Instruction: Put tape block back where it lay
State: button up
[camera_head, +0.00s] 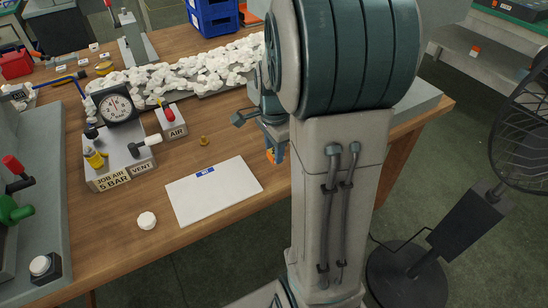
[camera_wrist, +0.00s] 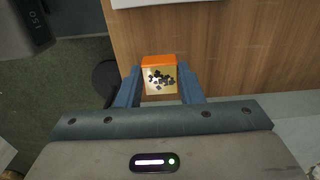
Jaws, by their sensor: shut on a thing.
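The tape block (camera_wrist: 160,62) is a small block with an orange top and a pale yellow face scattered with dark specks. It sits between the two fingers of my gripper (camera_wrist: 160,88) in the wrist view, and the fingers are shut on it. In the head view only a bit of orange of the block (camera_head: 270,157) shows at the fingertips, beside my arm. My arm hides most of the gripper there. The block is over the wooden table (camera_head: 235,222), near its front right edge; I cannot tell how high.
A white sheet (camera_head: 215,195) with a blue label lies left of my gripper. White pieces (camera_head: 190,75) lie behind. A fan (camera_head: 425,230) stands right.

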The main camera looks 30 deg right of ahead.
jog(key=shift+f+b, duration=0.3)
jog(key=shift+f, duration=1.55)
jog(key=shift+f, duration=0.15)
jog(key=o, duration=1)
